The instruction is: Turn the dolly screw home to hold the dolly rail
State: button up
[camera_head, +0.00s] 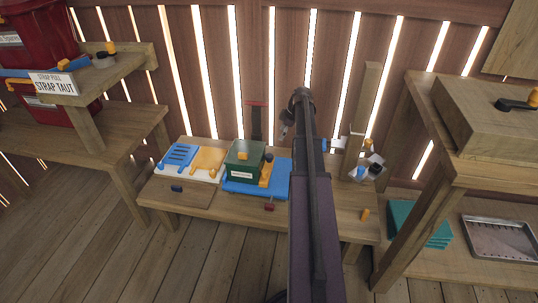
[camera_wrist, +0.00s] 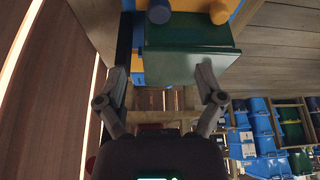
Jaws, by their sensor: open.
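My gripper (camera_wrist: 160,75) is open in the wrist view, its two fingers spread below a green box (camera_wrist: 180,62). I see nothing held between them. I cannot tell how far the fingertips are from the box. A small red knob (camera_head: 269,207) shows at the bench's front, by the blue base. I cannot tell which part is the dolly screw or the dolly rail. My arm covers the bench right of the base.
A blue slotted piece (camera_head: 178,156) and a yellow piece (camera_head: 207,161) lie left of the green box on the bench (camera_head: 160,192). Small coloured knobs (camera_head: 375,169) are at its right end. Tables stand at both sides, with a plank wall behind. Stacked blue bins (camera_wrist: 262,120) show in the wrist view.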

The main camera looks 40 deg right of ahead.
aim_at(270, 155)
jog(key=shift+s+d, duration=0.1)
jog(key=shift+d, duration=0.05)
jog(key=b+x, duration=1.2)
jog(key=x, duration=0.1)
jog(key=shift+f+b, duration=0.35)
jog(key=shift+b, duration=0.05)
dwell(0.4)
jog(key=c, duration=1.1)
